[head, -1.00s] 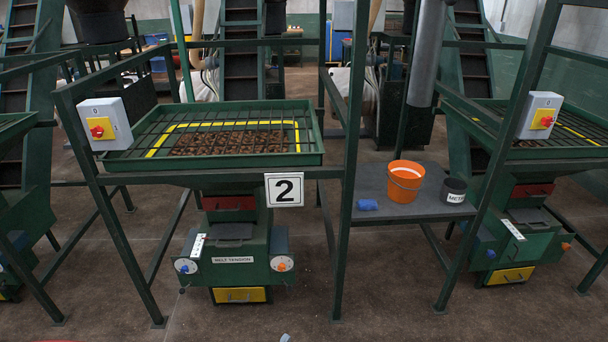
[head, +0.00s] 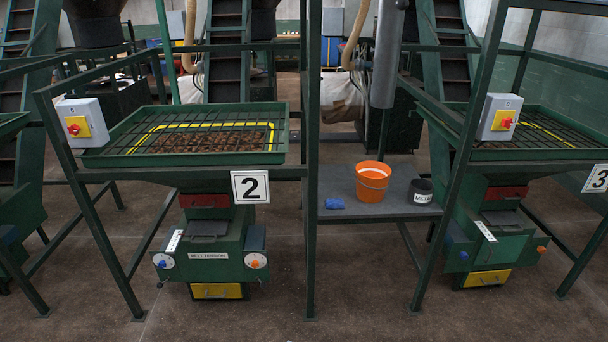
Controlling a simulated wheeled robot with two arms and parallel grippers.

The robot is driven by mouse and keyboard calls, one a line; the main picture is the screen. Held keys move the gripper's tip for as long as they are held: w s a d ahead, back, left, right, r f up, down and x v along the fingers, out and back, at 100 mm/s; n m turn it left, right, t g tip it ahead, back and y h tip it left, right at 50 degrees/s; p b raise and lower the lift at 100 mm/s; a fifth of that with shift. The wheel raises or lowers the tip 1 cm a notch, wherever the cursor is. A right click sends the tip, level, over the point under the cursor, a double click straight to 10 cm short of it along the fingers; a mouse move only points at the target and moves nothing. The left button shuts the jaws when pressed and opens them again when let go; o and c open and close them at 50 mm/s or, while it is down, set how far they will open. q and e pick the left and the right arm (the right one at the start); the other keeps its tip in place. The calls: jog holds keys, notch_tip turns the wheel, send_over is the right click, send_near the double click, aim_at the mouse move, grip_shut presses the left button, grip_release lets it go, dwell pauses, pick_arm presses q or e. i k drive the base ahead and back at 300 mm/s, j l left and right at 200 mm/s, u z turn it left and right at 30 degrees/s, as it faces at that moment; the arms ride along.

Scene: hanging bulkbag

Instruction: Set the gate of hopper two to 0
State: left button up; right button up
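Hopper two (head: 125,157) stands left of the middle in the head view, marked by a white plate with a black 2 (head: 250,187). Its tray under the grid holds brown material. Below it is a green machine body (head: 208,242) labelled belt tension. The body carries a left dial with a blue knob (head: 163,262), a right dial with an orange knob (head: 256,261), a small white scale strip (head: 174,241) and a yellow drawer (head: 216,291). The scale markings are too small to read, so the gate setting cannot be told. Neither of my grippers is in view.
A shelf (head: 345,209) right of hopper two holds an orange bucket (head: 371,184), a dark METAL cup (head: 420,191) and a blue cloth-like item (head: 334,203). Hopper three (head: 598,179) stands at the right. Green frame posts border hopper two. The floor in front (head: 330,325) is clear.

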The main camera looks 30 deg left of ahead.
aim_at(214, 227)
jog(key=z, duration=0.45)
jog(key=i+j+z, duration=0.1)
jog(key=z, duration=0.3)
jog(key=j+z, duration=0.1)
jog(key=z, duration=0.75)
jog(key=j+z, duration=0.15)
jog(key=z, duration=0.3)
jog(key=j+z, duration=0.1)
jog(key=z, duration=0.3)
jog(key=j+z, duration=0.1)
jog(key=z, duration=0.35)
jog(key=u, duration=4.6)
